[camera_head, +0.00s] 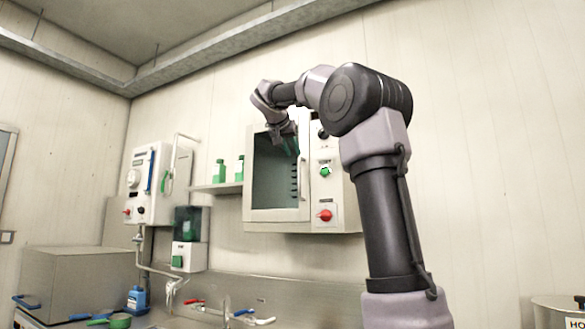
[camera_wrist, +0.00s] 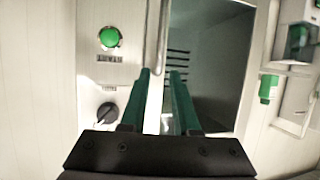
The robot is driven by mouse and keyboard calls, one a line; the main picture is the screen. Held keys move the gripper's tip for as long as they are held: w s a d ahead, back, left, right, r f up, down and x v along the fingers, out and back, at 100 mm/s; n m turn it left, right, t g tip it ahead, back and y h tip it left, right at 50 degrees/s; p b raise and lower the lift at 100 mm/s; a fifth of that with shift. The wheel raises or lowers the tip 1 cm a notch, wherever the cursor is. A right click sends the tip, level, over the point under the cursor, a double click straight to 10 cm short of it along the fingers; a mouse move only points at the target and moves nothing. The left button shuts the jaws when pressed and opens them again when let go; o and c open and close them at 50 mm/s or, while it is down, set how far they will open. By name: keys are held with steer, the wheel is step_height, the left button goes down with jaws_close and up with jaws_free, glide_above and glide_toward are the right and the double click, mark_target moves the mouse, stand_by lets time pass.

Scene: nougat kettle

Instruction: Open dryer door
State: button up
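The dryer is a white wall cabinet with a dark glass door (camera_head: 270,176) that looks closed. Its upright bar handle (camera_head: 303,178) is on the door's right side, beside the control panel. In the wrist view, turned upside down, the handle (camera_wrist: 164,35) runs down to the fingertips and the dark glass (camera_wrist: 225,65) is to its right. My gripper (camera_head: 292,148) is in front of the upper right of the door. In the wrist view its green fingers (camera_wrist: 161,72) are apart, with the handle's end close to the gap. I cannot tell whether they touch it.
The control panel has a green button (camera_head: 325,171), a red knob (camera_head: 325,215) and a black knob (camera_wrist: 107,113). Left of the dryer are a shelf with green bottles (camera_head: 220,171), a dispenser (camera_head: 188,240) and a wall unit (camera_head: 150,185). A sink tap (camera_head: 227,308) is below.

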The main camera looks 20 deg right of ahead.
mark_target(299, 164)
steer(key=x, duration=0.9)
steer(key=shift+w+d+f, duration=0.1)
steer(key=shift+f, duration=0.05)
steer(key=shift+c, duration=0.3)
jaws_close()
stand_by(0.8)
